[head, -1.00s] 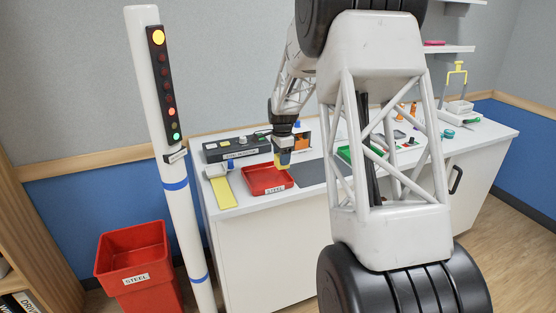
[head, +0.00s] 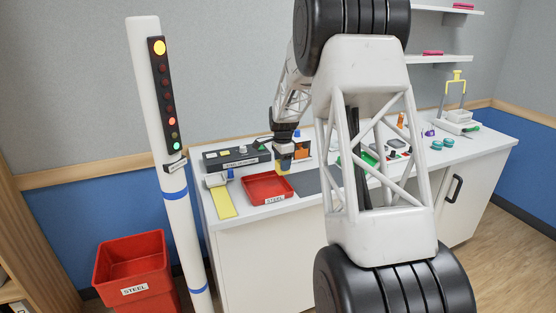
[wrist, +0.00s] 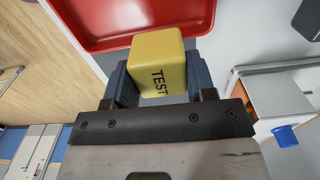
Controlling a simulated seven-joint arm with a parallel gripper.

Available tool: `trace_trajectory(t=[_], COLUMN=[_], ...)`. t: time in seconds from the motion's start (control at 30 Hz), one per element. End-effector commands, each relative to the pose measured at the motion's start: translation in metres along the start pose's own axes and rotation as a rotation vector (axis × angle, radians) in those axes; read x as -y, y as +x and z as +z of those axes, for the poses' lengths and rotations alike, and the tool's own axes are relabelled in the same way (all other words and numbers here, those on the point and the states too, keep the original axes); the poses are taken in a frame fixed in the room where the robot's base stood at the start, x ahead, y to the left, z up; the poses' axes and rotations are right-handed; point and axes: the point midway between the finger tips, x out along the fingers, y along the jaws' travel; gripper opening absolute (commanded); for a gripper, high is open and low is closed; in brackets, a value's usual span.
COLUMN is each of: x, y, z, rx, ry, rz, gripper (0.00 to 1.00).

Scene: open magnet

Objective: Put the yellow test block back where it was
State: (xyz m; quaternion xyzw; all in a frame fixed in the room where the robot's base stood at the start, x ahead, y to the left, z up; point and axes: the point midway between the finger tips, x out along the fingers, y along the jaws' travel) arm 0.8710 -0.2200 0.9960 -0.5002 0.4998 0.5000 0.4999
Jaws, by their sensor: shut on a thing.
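The yellow test block (wrist: 158,62) is between my gripper's two blue-grey fingers in the wrist view, with the word TEST on one face. My gripper (wrist: 160,80) is shut on it. In the head view my gripper (head: 284,161) points down and holds the yellow test block (head: 283,169) near the back right corner of the red tray (head: 268,201). The red tray also shows at the top of the wrist view (wrist: 115,38). The gap between block and table is too small to judge. The block's original place is not marked in a way I can tell.
A grey box with knobs (head: 237,158) stands behind the tray. A yellow strip (head: 223,202) lies left of it and a dark grey mat (head: 310,181) right. A light post (head: 168,110) and red STEEL bin (head: 130,268) stand left. My arm hides part of the table.

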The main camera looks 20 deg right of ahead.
Motion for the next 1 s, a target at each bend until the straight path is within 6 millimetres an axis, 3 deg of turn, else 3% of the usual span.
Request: trace_trajectory(t=[0.6, 1.0], x=[0.073, 0.112], y=[0.007, 0.011], z=[-0.018, -0.028], rx=[0.0, 0.0], ry=[0.0, 0.0], rz=[-0.001, -0.001], gripper=[0.2, 0.2])
